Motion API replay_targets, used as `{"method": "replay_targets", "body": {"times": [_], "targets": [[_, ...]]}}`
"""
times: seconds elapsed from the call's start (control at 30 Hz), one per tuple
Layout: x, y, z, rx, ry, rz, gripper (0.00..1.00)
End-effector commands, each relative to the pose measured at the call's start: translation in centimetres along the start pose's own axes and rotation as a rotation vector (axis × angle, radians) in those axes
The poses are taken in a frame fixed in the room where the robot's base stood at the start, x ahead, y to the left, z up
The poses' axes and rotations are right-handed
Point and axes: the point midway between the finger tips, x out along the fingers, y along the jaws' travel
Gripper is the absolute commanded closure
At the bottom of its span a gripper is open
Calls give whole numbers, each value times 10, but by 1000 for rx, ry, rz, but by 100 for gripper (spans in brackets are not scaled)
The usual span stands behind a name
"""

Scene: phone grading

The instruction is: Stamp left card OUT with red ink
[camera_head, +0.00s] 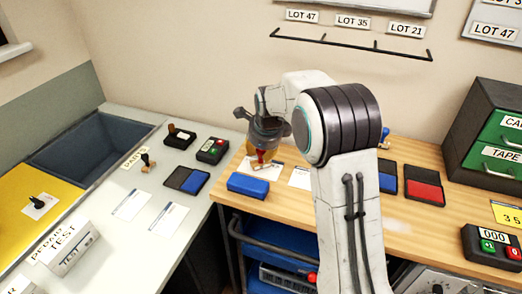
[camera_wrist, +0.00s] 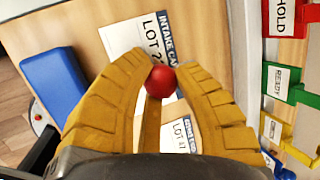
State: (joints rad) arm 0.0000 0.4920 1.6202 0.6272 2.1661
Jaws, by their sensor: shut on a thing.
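My gripper (camera_head: 263,146) is shut on a red-handled stamp (camera_head: 262,158), held upright over the left card (camera_head: 273,172) on the wooden bench. In the wrist view the stamp's round red knob (camera_wrist: 161,81) sits between the yellow fingers of my gripper (camera_wrist: 164,70); its base is hidden. I cannot tell whether the stamp touches the card. The right card (camera_head: 300,178) lies beside it, partly behind my arm. Two intake cards show in the wrist view, one beyond the fingers (camera_wrist: 132,38) and one between them (camera_wrist: 182,133). The open red ink pad (camera_head: 423,189) lies right of my arm.
A blue box (camera_head: 248,186) sits at the bench's front left edge; it also shows in the wrist view (camera_wrist: 53,87). An open blue pad (camera_head: 387,180) lies beside the red pad. Green drawers (camera_head: 497,157) stand at right. The grey left counter holds cards and another blue pad (camera_head: 187,180).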

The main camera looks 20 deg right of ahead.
Motion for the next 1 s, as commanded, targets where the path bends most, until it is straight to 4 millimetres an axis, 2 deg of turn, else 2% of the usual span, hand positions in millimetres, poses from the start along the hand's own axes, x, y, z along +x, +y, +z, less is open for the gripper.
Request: {"method": "replay_targets", "body": {"times": [0.8,1.0], "targets": [[-56,-20,14,0,-2,-3,100],[-61,-22,15,0,-2,-3,100]]}}
